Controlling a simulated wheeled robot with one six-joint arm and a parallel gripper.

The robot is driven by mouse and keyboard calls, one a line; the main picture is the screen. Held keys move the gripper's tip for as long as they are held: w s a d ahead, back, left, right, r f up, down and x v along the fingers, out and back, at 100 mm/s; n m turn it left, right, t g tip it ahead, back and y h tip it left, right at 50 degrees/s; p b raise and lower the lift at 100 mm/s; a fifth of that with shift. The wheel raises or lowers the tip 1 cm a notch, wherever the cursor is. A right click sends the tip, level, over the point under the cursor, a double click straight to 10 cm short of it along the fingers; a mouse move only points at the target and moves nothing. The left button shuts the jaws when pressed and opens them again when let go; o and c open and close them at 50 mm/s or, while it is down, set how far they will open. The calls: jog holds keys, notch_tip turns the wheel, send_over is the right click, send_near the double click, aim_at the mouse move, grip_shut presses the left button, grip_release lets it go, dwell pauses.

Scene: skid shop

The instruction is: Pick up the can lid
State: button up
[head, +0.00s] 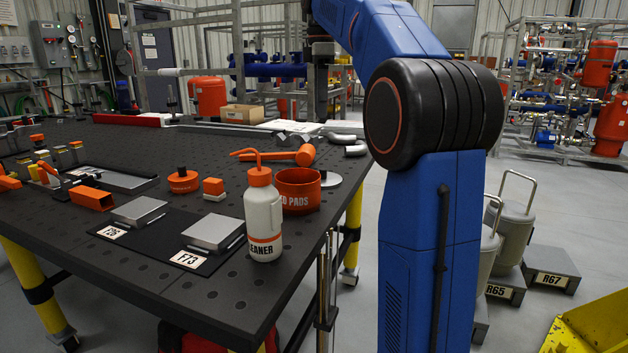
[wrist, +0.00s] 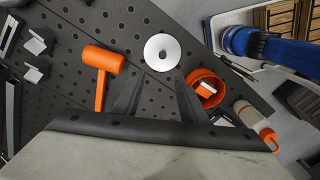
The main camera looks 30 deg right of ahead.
send_over(323, 175)
jog(key=w, duration=0.2)
jog(key=f, duration=1.1)
jog(key=shift+s+f, duration=0.15)
jog(key=shift+s, duration=0.05)
jog(key=shift+s+d+f, duration=0.15)
jog(key=shift+s+f, duration=0.05)
jog(key=shift+f, duration=1.2)
jog(key=shift+s+d+f, duration=0.1)
jog(key=shift+s+f, duration=0.05)
jog(key=shift+f, duration=1.2)
jog(key=shift+c, duration=0.4)
grip_shut()
